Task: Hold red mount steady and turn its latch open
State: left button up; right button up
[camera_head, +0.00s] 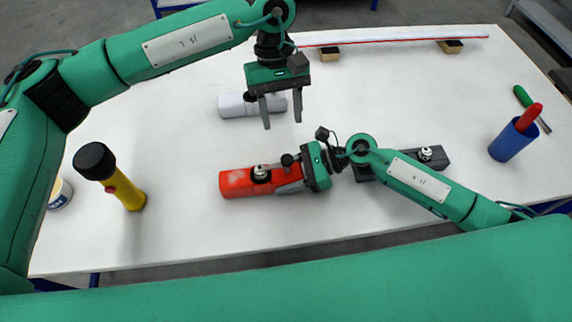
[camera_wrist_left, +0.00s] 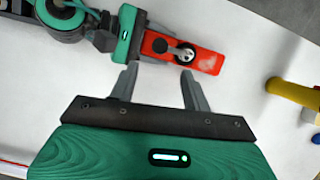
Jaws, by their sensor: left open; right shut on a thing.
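The red mount (camera_head: 236,183) lies on the white table, front centre, with a round dark-and-silver latch (camera_head: 260,174) on its top. My right gripper (camera_head: 292,180) is shut on the red mount at its right end. My left gripper (camera_head: 283,115) is open and empty, above and behind the red mount, in front of a white mount (camera_head: 232,105). In the left wrist view, the red mount (camera_wrist_left: 208,62) and its latch (camera_wrist_left: 185,52) show beyond the open left fingers (camera_wrist_left: 160,88). The latch stands apart from those fingers.
A dark grey mount (camera_head: 436,158) lies right of the red one, partly behind my right arm. A yellow flashlight (camera_head: 128,192) stands at left. A blue cup (camera_head: 511,141) with a red-handled tool stands at right, near a green-handled tool (camera_head: 522,96). A long strip on blocks (camera_head: 330,54) lies at the back.

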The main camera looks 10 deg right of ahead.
aim_at(287, 158)
pick_arm(q)
jog(key=s+r+n+t, duration=0.3)
jog(key=s+n+t, duration=0.1)
jog(key=n, duration=0.3)
jog(key=shift+n+y, duration=0.3)
jog(key=f, duration=1.2)
jog(key=shift+w+d+f, duration=0.1)
jog(key=shift+d, duration=0.15)
jog(key=c, duration=1)
